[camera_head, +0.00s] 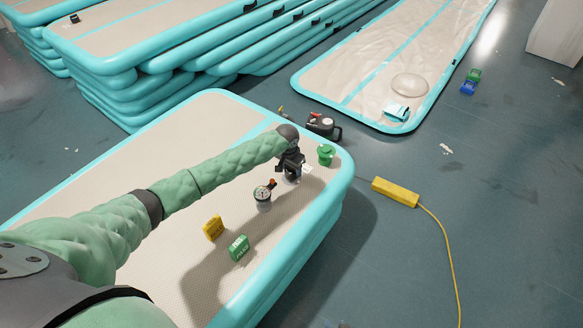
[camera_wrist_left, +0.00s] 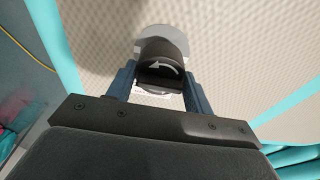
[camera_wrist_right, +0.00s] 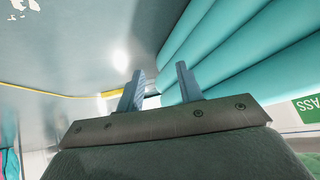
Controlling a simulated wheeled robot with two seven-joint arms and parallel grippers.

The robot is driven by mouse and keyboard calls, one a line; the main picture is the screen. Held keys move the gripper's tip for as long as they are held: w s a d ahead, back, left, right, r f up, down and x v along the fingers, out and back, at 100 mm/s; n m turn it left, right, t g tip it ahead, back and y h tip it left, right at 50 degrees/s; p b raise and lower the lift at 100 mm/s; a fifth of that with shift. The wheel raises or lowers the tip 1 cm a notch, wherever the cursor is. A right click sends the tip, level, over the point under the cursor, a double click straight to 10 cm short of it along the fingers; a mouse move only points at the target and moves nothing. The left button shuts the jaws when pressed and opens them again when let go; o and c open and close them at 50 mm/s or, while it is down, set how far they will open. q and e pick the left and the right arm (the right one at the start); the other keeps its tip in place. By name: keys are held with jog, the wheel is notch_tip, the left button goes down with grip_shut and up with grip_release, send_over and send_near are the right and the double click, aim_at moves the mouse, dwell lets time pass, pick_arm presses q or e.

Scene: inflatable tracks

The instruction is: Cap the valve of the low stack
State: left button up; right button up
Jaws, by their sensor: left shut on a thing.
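The low stack (camera_head: 335,225) is the near pile of beige tracks with teal sides. My left gripper (camera_head: 290,168) is over its top near the far right end. In the left wrist view the left gripper (camera_wrist_left: 160,88) is shut on a black cap (camera_wrist_left: 160,68) with a white curved arrow. The cap is above a pale round valve plate (camera_wrist_left: 165,34) on the beige top. The cap hides the middle of the valve, so I cannot tell whether it is seated. My right gripper (camera_wrist_right: 158,90) is open and empty beside teal track sides; it is not seen in the head view.
On the low stack are a green fitting (camera_head: 326,155), a gauge (camera_head: 263,195), a yellow tag (camera_head: 213,228) and a green tag (camera_head: 239,248). A black pump (camera_head: 322,125) stands beyond. A taller stack (camera_head: 120,80) is at back left. A yellow block (camera_head: 395,192) trails a cord across open floor.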

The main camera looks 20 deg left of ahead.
pick_arm(q)
jog(key=shift+f, duration=0.3)
